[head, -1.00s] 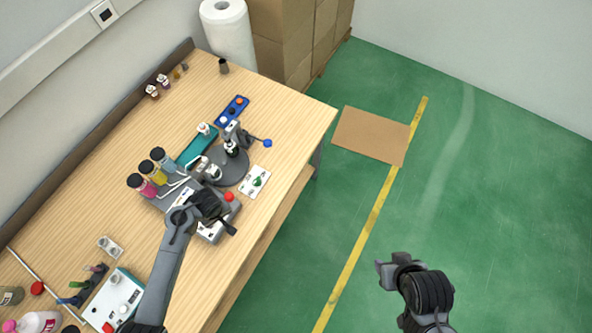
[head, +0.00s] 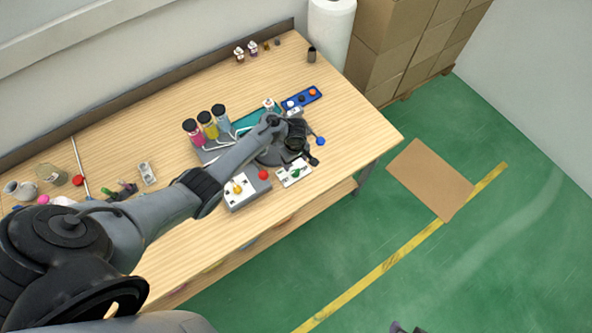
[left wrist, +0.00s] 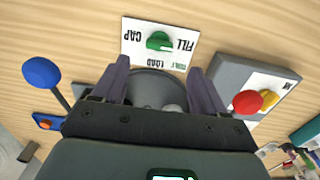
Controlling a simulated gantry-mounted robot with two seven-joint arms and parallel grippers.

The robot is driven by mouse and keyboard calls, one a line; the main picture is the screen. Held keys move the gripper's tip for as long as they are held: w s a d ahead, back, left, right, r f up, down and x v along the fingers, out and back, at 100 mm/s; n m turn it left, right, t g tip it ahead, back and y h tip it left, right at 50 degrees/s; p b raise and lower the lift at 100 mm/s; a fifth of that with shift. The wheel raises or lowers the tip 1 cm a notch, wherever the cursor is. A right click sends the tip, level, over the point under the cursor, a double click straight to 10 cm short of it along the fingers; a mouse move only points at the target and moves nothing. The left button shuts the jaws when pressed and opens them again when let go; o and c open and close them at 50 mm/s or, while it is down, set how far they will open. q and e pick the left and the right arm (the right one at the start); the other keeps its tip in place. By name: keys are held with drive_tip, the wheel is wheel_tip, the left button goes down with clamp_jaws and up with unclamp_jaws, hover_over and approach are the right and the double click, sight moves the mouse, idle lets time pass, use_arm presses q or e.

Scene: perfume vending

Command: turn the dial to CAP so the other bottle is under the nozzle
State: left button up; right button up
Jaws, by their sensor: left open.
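The green dial (head: 296,174) sits on a white card near the table's front edge. In the left wrist view the dial (left wrist: 160,41) has CAP on one side, FILL on the other and LOAD below; its bar seems to point towards FILL. My left gripper (left wrist: 158,82) is open and empty, its fingers apart on the near side of the dial. In the head view my left gripper (head: 313,160) hangs over the grey turntable (head: 268,158) beside the card. The nozzle and bottles are mostly hidden by my arm. Only a dark tip of my right gripper (head: 400,327) shows.
A blue ball lever (head: 320,141) stands beside the gripper. A grey box (head: 244,197) carries a red button (head: 263,174) and a yellow knob (head: 238,188).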

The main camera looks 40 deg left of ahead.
sight(295, 171)
use_arm(q)
wheel_tip(295, 171, down, 8)
drive_tip(key=b, duration=0.3)
drive_tip(key=shift+r, duration=0.1)
drive_tip(key=c, duration=1.1)
drive_tip(key=shift+o, duration=0.2)
